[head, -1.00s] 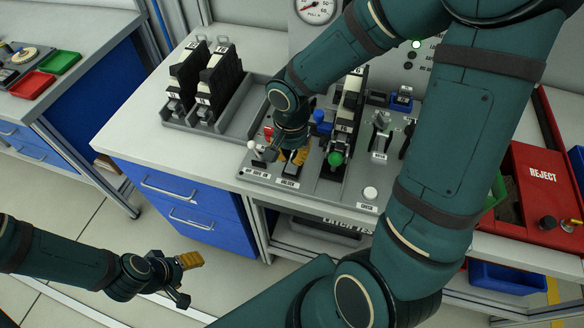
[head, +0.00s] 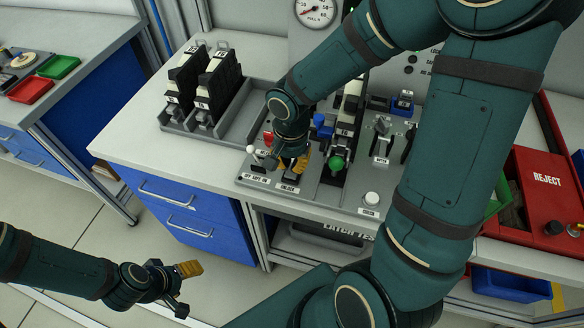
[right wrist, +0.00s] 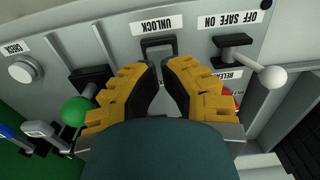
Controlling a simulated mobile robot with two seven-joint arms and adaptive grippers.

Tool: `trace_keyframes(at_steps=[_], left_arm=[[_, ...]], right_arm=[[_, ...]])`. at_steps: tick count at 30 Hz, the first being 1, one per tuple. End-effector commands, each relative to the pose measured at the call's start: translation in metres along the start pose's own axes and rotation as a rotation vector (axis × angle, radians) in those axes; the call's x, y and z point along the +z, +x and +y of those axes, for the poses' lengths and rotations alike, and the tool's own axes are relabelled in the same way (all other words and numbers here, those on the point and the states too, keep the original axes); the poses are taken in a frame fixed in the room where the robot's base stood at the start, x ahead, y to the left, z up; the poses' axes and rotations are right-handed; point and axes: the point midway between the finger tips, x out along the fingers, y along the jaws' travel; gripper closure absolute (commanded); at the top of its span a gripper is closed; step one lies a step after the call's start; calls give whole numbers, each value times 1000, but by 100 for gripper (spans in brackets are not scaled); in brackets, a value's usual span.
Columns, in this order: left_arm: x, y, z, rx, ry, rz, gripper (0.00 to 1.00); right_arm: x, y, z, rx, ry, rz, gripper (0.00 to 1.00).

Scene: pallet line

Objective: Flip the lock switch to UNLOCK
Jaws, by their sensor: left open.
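The lock switch (right wrist: 160,44) shows in the right wrist view as a dark lever at the panel label UNLOCK (right wrist: 156,25). In the head view, my right gripper (head: 290,163) hides most of it, above the UNLOCK label (head: 289,188). In the right wrist view, the yellow fingertips of my right gripper (right wrist: 161,69) are close together, just below the lever. Whether they touch it or each other I cannot tell. My left gripper (head: 185,288) is open and empty over the floor at lower left.
A white-knobbed lever (right wrist: 272,77) labelled OFF SAFE ON is beside the lock switch. A green-knobbed lever (head: 336,164) stands to the right, with a white button (head: 371,198) nearby. Dark upright units (head: 216,85) stand in a grey tray (head: 237,122). A red REJECT bin (head: 541,190) is at right.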

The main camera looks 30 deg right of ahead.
Motion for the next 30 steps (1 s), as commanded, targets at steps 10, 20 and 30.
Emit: trace_keyframes(at_steps=[10,20,30], left_arm=[[0,0,0,0,0,0,38],[0,1,0,0,0,0,38],[0,5,-2,0,0,0,38]], right_arm=[[0,0,0,0,0,0,100],[0,1,0,0,0,0,100],[0,5,0,0,0,0,100]])
